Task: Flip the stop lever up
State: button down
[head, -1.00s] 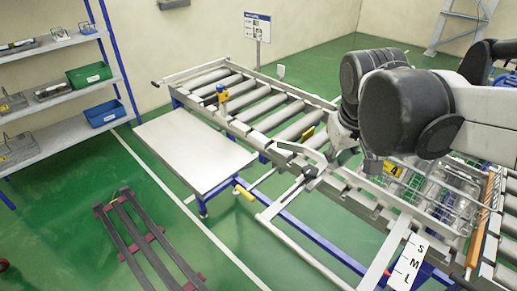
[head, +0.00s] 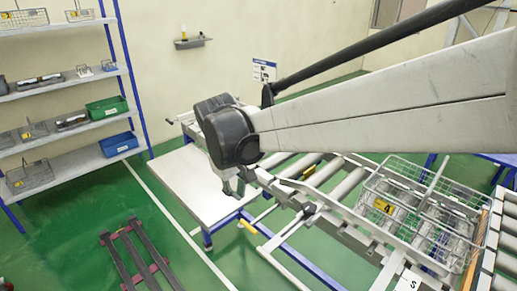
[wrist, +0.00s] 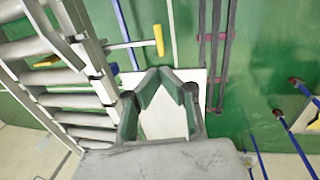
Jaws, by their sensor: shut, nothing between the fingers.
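A lever with a yellow handle (head: 248,226) sticks out from the near side of the roller conveyor (head: 340,184), beside the white table. In the wrist view the yellow handle (wrist: 159,40) sits at the end of a thin rod, just above my fingertips in the picture and apart from them. Which lever is the stop lever I cannot tell for sure. A second yellow piece (wrist: 47,62) shows by the rollers. In the wrist view the fingertips (wrist: 166,72) meet, shut and empty.
The white table (head: 188,175) lies left of my gripper. A wire basket (head: 372,210) stands on the conveyor at right. A grey bar with a black joint (head: 309,208) runs along the near rail. Shelves (head: 60,145) stand at left; a dark rack (head: 140,262) lies on the floor.

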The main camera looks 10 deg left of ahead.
aim_at(248, 225)
jog(key=shift+f, duration=0.1)
jog(key=f, duration=0.4)
jog(key=w+d+f, duration=0.1)
jog(key=f, duration=0.4)
jog(key=w+f, duration=0.1)
jog(key=f, duration=0.3)
jog(key=shift+w+d+f, duration=0.15)
jog(key=shift+w+f, duration=0.05)
jog(key=shift+f, duration=0.1)
